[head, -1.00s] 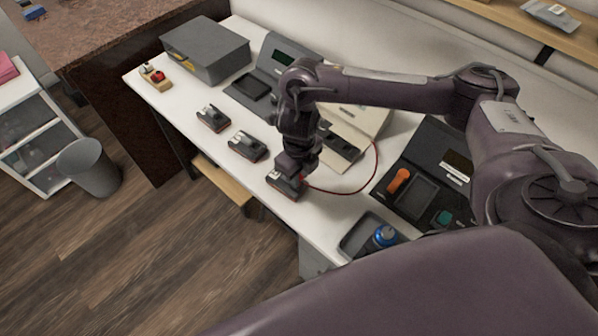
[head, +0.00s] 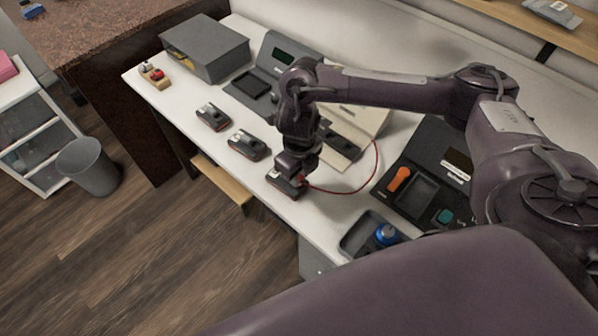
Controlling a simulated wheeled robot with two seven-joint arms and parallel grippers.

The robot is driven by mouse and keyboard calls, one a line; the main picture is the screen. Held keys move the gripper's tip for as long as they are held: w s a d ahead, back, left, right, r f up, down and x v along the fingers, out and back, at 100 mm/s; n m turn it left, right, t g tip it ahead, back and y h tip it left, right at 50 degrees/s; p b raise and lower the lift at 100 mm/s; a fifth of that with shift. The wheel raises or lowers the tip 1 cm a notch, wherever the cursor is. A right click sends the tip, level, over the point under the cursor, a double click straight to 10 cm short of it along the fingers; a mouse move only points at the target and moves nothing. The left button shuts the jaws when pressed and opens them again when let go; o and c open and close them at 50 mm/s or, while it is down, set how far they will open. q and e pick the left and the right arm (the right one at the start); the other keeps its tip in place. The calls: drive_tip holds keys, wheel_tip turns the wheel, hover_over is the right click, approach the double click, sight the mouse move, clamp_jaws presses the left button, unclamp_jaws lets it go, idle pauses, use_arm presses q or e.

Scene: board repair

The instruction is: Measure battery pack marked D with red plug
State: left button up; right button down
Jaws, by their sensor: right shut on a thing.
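Three dark battery packs with red edges lie in a row along the front of the white bench. They are the left pack (head: 213,116), the middle pack (head: 249,145) and the right pack (head: 284,187). I cannot read their letters. My right gripper (head: 299,176) points down at the right pack and is shut on the red plug, which is mostly hidden by the fingers. A red lead (head: 362,185) curves from the plug to the beige meter (head: 366,119) behind. The plug appears to touch the pack's top. My left gripper is not in view.
A grey box (head: 206,50) and a device with a display (head: 270,74) stand at the back left. A small block with red and white tops (head: 155,76) is at the far left. A black station with an orange handle (head: 398,180) and a tray with a blue bottle (head: 385,235) are at the right.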

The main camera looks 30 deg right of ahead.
drive_tip(key=shift+f, duration=0.15)
drive_tip(key=c, duration=0.9)
unclamp_jaws()
drive_tip(key=shift+r, duration=0.2)
drive_tip(key=shift+r+p, duration=1.35)
drive_tip(key=shift+p, duration=0.15)
drive_tip(key=shift+r, duration=0.1)
wheel_tip(320, 180, up, 6)
drive_tip(key=p, duration=0.6)
